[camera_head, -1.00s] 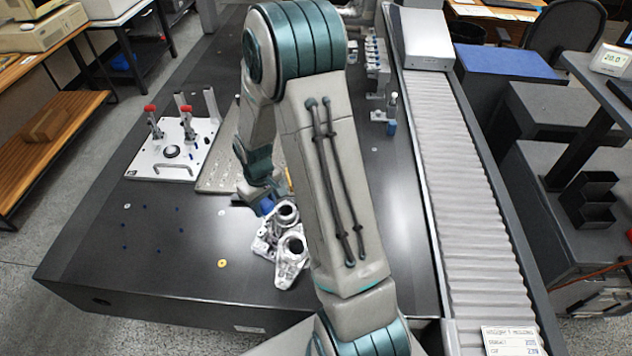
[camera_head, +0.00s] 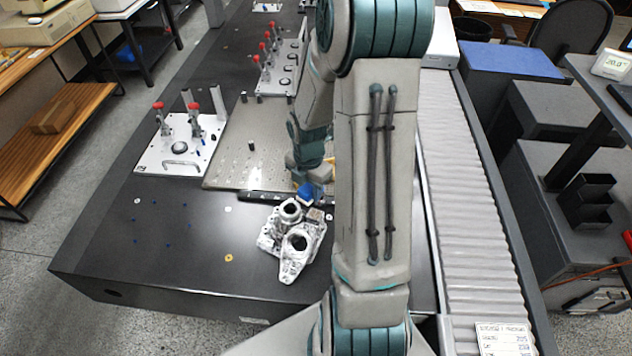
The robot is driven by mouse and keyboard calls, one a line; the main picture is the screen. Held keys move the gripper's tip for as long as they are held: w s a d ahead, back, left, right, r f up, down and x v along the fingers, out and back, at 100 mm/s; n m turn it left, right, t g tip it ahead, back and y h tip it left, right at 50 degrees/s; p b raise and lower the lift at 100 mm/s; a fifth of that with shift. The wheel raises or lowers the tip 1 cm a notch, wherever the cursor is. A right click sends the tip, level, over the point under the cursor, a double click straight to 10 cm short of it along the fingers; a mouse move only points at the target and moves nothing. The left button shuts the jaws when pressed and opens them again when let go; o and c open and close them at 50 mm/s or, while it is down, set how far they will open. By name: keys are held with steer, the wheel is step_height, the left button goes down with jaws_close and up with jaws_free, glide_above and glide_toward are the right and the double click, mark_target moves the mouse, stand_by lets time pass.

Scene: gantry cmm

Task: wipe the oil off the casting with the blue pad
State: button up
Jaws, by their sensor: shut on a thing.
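The casting (camera_head: 298,245) is a silvery metal part with round bores, lying near the front of the dark table, left of my arm. The blue pad (camera_head: 309,193) shows at the end of my arm, just behind the casting's upper right. My gripper (camera_head: 312,186) is shut on the pad, and its fingers are mostly hidden by my wrist. I cannot tell whether the pad touches the casting. Oil on the casting is not discernible at this size.
The dark table (camera_head: 165,260) has free room left of the casting. Behind it lie a perforated plate (camera_head: 235,165) and a white fixture plate (camera_head: 175,152) with red-tipped clamps. A roller conveyor (camera_head: 465,200) runs along the right. A dark bar (camera_head: 262,197) lies behind the casting.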

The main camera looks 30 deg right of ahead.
steer(key=n, duration=0.1)
steer(key=s+d+r+n, duration=0.1)
steer(key=n, duration=0.1)
steer(key=shift+s+d, duration=0.1)
steer(key=shift+d, duration=0.05)
step_height(320, 180, down, 4)
steer(key=b, duration=0.3)
steer(key=shift+b, duration=0.3)
